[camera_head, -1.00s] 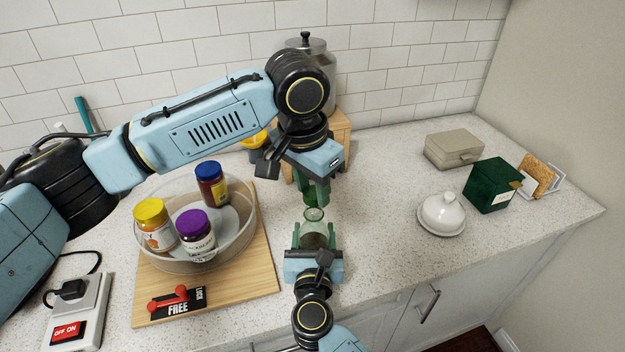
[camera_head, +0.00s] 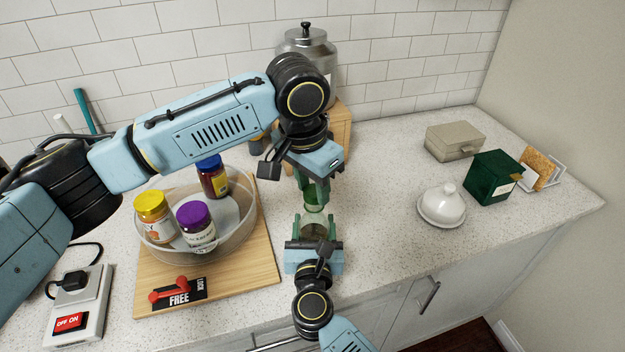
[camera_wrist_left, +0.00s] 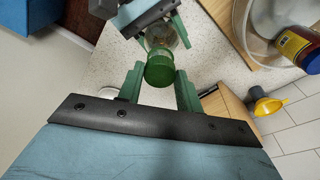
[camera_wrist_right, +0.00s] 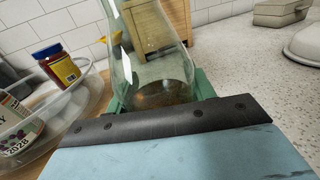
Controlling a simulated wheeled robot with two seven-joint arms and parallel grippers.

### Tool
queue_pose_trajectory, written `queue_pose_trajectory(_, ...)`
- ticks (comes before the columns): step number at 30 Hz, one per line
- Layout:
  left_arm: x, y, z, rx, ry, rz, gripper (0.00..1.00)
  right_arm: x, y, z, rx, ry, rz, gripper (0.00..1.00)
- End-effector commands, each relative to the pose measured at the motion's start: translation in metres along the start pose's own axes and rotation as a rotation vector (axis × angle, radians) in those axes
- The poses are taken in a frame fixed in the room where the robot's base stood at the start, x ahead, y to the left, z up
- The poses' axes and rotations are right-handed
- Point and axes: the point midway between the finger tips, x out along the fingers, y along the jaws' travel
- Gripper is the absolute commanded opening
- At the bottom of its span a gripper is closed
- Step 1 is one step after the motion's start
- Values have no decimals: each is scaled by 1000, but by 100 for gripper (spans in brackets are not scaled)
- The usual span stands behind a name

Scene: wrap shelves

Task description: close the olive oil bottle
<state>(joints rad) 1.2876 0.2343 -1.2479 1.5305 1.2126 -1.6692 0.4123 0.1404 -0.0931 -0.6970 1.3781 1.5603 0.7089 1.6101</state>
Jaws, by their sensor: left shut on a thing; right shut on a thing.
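The olive oil bottle is a clear glass bottle (camera_head: 313,229) with a little dark liquid at its base, standing upright in my right gripper (camera_head: 314,246). The right wrist view shows its body (camera_wrist_right: 155,65) between the fingers. My left gripper (camera_head: 313,192) is directly above, pointing down, shut on a green cap (camera_wrist_left: 160,69). In the head view the cap sits right over the bottle's mouth and hides it. The left wrist view shows the bottle (camera_wrist_left: 160,37) just beyond the cap. I cannot tell whether cap and neck touch.
A clear bowl (camera_head: 245,247) with several jars stands on a wooden board (camera_head: 262,272) to the left. A white butter dish (camera_head: 442,207), a green box (camera_head: 492,178) and a beige box (camera_head: 454,141) are right. The counter between is clear.

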Motion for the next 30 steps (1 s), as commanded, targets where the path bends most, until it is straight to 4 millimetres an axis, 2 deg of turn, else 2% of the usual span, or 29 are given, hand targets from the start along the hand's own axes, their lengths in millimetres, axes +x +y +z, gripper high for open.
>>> queue_pose_trajectory(11, 0, 0, 0, 0, 1, 0, 14, 0, 0, 0, 0, 1, 0, 13)
queue_pose_trajectory(29, 12, 0, 2, 0, 1, 0, 14, 0, 0, 0, 0, 1, 0, 13)
queue_pose_trajectory(30, 11, 0, 1, 1, 1, 0, 14, 0, 0, 0, 0, 1, 0, 0)
